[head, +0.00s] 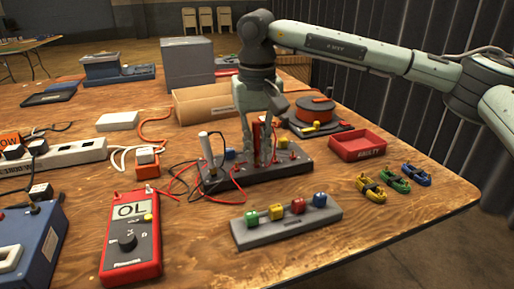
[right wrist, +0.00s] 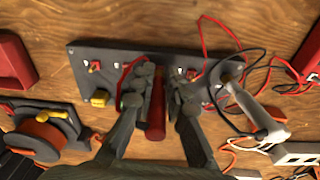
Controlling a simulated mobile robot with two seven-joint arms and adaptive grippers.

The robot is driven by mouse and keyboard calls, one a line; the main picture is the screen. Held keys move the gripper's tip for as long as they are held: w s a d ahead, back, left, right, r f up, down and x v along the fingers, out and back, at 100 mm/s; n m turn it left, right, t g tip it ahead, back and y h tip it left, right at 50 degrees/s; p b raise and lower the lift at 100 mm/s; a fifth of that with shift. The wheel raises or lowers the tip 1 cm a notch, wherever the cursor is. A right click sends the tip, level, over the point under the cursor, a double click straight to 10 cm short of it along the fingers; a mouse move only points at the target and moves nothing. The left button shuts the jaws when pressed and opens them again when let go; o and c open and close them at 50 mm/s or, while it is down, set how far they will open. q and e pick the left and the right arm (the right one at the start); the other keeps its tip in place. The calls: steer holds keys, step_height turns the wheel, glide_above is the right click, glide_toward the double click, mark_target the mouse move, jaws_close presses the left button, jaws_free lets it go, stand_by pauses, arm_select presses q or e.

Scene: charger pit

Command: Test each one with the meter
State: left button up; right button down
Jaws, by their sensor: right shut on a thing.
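The red meter (head: 131,238) lies at the front left and its display reads OL. My right gripper (head: 264,158) is shut on a red probe (right wrist: 157,105) above the dark test board (head: 215,184). Whether the probe tip touches a terminal is hidden. A pale probe (head: 207,150) with a black lead stands at the board's left end. A yellow piece (right wrist: 99,98) and a blue piece (head: 230,155) are at the board. A grey rack (head: 262,236) in front carries green, yellow, red and blue blocks. My left gripper is out of view.
A red tray (head: 360,151), its label apparently reading FAULTY, is right of the board. Yellow (head: 371,190), green (head: 395,180) and blue (head: 416,175) pieces lie before it. An orange reel (head: 315,108) stands behind. Red and black leads cross between meter and board. The front right tabletop is clear.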

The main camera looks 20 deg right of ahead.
mark_target(257, 123)
steer(key=shift+f, duration=0.25)
stand_by(0.8)
steer(key=c, duration=1.1)
jaws_free()
steer(key=shift+r, duration=0.15)
steer(key=shift+r+p, duration=2.4)
steer(key=shift+r, duration=1.25)
